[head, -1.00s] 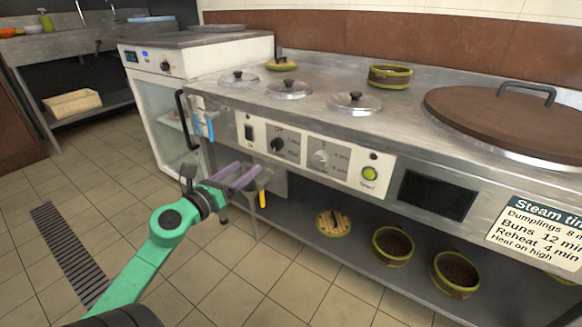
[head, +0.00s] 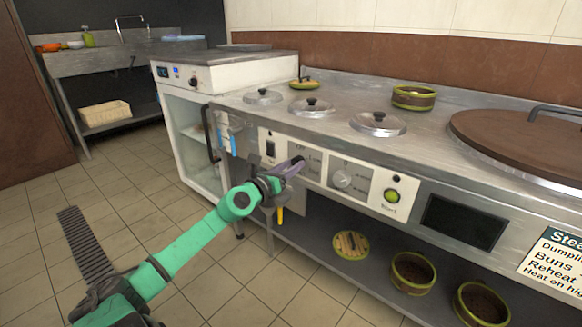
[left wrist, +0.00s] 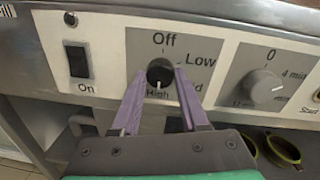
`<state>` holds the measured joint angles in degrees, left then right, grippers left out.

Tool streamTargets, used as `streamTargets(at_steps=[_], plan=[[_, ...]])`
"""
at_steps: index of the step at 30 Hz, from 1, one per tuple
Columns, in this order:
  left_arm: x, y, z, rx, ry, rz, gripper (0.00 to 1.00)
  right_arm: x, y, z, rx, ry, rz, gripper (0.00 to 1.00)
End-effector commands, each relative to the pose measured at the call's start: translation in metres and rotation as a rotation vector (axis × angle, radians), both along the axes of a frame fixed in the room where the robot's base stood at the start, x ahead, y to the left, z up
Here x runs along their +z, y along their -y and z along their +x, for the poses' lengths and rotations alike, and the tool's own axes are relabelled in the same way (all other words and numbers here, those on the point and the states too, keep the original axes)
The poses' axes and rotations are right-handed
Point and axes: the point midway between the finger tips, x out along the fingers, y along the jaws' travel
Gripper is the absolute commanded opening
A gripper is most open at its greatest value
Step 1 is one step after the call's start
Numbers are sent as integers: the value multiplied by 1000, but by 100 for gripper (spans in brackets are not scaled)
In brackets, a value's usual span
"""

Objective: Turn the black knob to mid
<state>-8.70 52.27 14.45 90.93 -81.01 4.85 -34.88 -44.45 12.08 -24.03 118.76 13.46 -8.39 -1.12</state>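The black knob (left wrist: 160,73) sits on its grey plate in the left wrist view, with Off above it, Low to its upper right and High below. Its white pointer mark faces down toward High. The Mid label is partly covered by a finger. My left gripper (left wrist: 161,77) has its purple fingers on either side of the knob, apart, with the tips close to its sides; firm contact cannot be told. In the head view my left gripper (head: 295,167) reaches the panel and covers most of the knob. My right gripper is not in view.
A black switch (left wrist: 77,61) marked On is left of the knob. A grey timer dial (head: 343,180) and a green start button (head: 391,195) are to its right. Lidded pots (head: 311,106) and a brown lid (head: 520,140) are on the steel counter above.

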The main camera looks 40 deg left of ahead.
Motion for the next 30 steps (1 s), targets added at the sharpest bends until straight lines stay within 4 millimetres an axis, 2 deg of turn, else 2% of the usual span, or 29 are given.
streamTargets(at_steps=[1,2,14,25,30], plan=[[0,0,0,0,0,0,6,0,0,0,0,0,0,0],[0,0,0,0,0,0,0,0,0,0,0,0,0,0],[1,0,0,1,1,-58,0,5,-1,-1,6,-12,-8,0],[4,0,0,0,6,-317,0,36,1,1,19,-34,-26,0],[4,-1,0,1,9,-477,0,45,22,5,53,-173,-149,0]])
